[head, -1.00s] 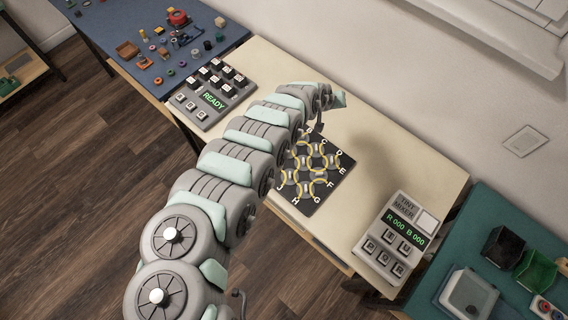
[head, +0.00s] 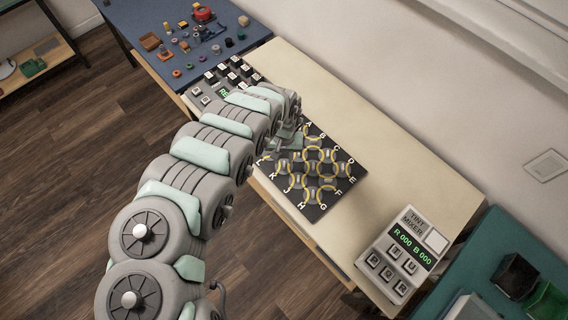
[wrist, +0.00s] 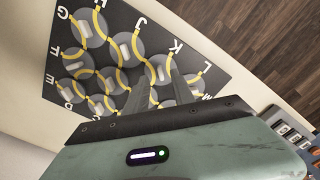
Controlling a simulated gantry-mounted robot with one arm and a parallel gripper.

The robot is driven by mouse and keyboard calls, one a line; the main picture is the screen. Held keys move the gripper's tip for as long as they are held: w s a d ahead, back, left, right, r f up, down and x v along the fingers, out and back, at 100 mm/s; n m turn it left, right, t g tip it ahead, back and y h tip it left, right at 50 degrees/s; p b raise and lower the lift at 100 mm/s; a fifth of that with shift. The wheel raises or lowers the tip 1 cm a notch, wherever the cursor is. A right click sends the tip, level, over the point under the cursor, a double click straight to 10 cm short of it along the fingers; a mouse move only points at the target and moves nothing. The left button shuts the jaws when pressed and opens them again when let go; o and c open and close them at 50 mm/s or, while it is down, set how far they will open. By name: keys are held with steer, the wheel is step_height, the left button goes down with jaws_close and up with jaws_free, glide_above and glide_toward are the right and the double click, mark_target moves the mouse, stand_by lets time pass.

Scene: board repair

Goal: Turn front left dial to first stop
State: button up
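The black board (head: 318,208) holds rows of round grey dials with raised grips and yellow curved lines, and white letters run round its edge. The dial nearest the letters K and L shows in the wrist view (wrist: 160,71), partly behind my fingertips; I take it for the front left dial. My gripper (head: 290,143) is over the board's left end in the head view, where my arm hides part of it. In the wrist view my two dark fingers (wrist: 163,76) stand apart with a gap between them, pointing at that dial. I cannot tell whether they touch it.
A grey box (head: 405,250) labelled TINT MIXER with keys stands at the table's right end. A keypad box (head: 238,76) is at the left end, partly hidden by my arm. Small parts lie on a blue table (head: 150,15) behind. The beige tabletop (head: 390,150) is clear beyond the board.

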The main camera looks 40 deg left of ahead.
mark_target(284, 165)
step_height(284, 165, down, 4)
steer(key=shift+w+d+r, duration=0.1)
steer(key=shift+f, duration=0.5)
jaws_close()
stand_by(0.5)
